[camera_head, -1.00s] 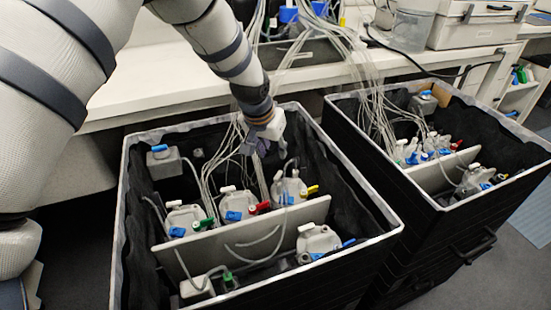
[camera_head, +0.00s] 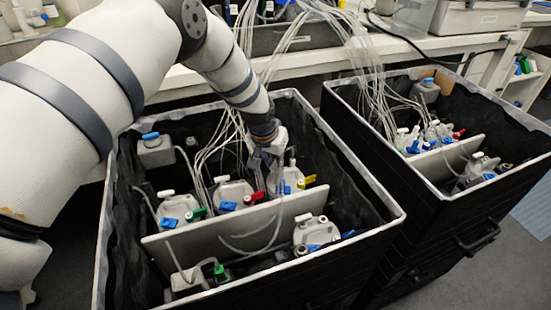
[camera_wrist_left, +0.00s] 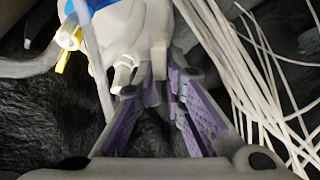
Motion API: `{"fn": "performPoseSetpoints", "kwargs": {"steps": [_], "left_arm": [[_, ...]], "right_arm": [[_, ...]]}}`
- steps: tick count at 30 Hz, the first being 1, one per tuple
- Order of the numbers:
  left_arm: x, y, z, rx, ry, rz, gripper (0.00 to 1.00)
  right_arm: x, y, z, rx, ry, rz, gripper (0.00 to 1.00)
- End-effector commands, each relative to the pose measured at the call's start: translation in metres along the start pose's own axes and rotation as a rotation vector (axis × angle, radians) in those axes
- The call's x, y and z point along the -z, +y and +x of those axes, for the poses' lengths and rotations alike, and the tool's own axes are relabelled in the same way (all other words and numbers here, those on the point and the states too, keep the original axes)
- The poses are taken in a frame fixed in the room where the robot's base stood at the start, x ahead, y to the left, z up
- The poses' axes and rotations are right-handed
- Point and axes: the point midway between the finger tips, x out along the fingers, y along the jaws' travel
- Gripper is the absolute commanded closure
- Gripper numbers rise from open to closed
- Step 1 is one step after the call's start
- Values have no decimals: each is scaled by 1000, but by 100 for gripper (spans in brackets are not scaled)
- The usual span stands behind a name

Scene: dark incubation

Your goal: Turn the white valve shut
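My left gripper (camera_head: 263,160) reaches down into the near black crate, close to the bottle (camera_head: 290,181) that carries a blue and a yellow valve. In the left wrist view the purple-padded fingers (camera_wrist_left: 157,92) stand apart, with a pale upright piece (camera_wrist_left: 159,62) of the bottle top at their tips; I cannot tell whether they touch it. That bottle's white valve (camera_head: 292,162) shows small beside the gripper. Other white valves sit on the bottle with the red valve (camera_head: 222,179) and the bottle with the green valve (camera_head: 165,193). My right gripper is not in view.
Thin white tubes (camera_wrist_left: 250,70) hang right beside the fingers. A grey divider (camera_head: 190,240) crosses the near crate (camera_head: 372,190), with another bottle (camera_head: 315,232) in front of it. A second crate (camera_head: 440,200) stands to the right, and a white bench (camera_head: 180,82) lies behind.

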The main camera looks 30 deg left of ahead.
Motion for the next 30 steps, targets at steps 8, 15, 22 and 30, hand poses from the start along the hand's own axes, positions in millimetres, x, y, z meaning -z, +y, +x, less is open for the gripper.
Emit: {"fn": "performPoseSetpoints", "kwargs": {"steps": [8, 15, 22, 30], "left_arm": [[0, 1, 0, -2, 0, 2, 100], [0, 1, 0, -5, -1, 8, 100], [-1, 1, 1, -11, -1, 22, 100], [-1, 1, 2, -42, -3, 92, 100]], "right_arm": [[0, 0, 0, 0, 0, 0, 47], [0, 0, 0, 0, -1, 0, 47], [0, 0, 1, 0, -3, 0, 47], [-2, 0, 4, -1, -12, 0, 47]]}}
